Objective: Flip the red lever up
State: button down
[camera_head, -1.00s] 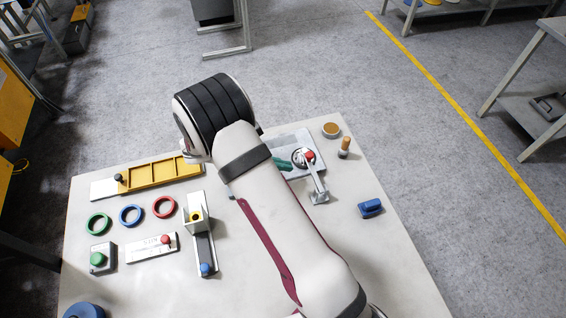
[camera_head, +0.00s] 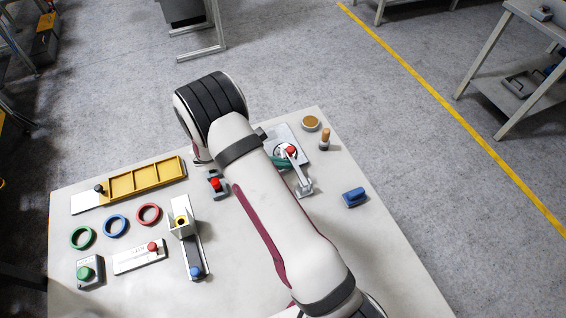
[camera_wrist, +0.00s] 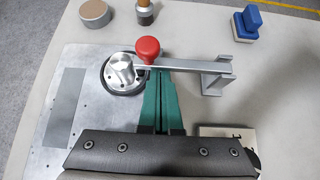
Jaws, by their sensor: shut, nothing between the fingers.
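The red knob (camera_wrist: 148,50) stands at a flat metal bar (camera_wrist: 185,69) beside a round silver hub on a grey plate (camera_wrist: 60,130). The bar runs right to a grey bracket (camera_wrist: 215,75). In the head view the red knob (camera_head: 291,150) is at the right part of the table, with the bracket (camera_head: 304,187) in front of it. My gripper (camera_wrist: 158,73) has green fingers, shut and empty, with tips just below the knob at the bar. Whether they touch it I cannot tell. In the head view the fingers (camera_head: 280,162) are partly hidden by my arm.
A red-topped device (camera_head: 216,185) stands left of my arm. A brown disc (camera_head: 311,123), an orange-topped peg (camera_head: 325,139) and a blue block (camera_head: 355,197) lie to the right. A yellow tray (camera_head: 145,181), colored rings and a green button (camera_head: 86,272) are on the left.

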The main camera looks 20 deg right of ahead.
aim_at(292, 162)
jog(key=shift+r+t, duration=0.25)
jog(key=shift+t, duration=0.05)
jog(key=shift+s+r+m+t, duration=0.15)
jog(key=shift+r+m+t, duration=0.55)
jog(key=shift+r, duration=0.05)
jog(key=shift+s+r+m+t, duration=0.3)
jog(key=shift+r+m+t, duration=0.3)
jog(key=shift+r+t, duration=0.25)
jog(key=shift+s+r, duration=1.5)
jog(key=shift+r, duration=0.05)
jog(key=shift+s+d+h, duration=0.1)
jog(key=shift+s+h, duration=0.15)
jog(key=shift+h, duration=0.05)
jog(key=s+a+r, duration=0.1)
jog(key=a, duration=0.1)
jog(key=s+a+r, duration=0.1)
jog(key=s+a, duration=0.1)
jog(key=a, duration=0.1)
jog(key=s+a+r, duration=0.1)
jog(key=s+a, duration=0.1)
jog(key=a, duration=0.1)
jog(key=shift+a, duration=0.15)
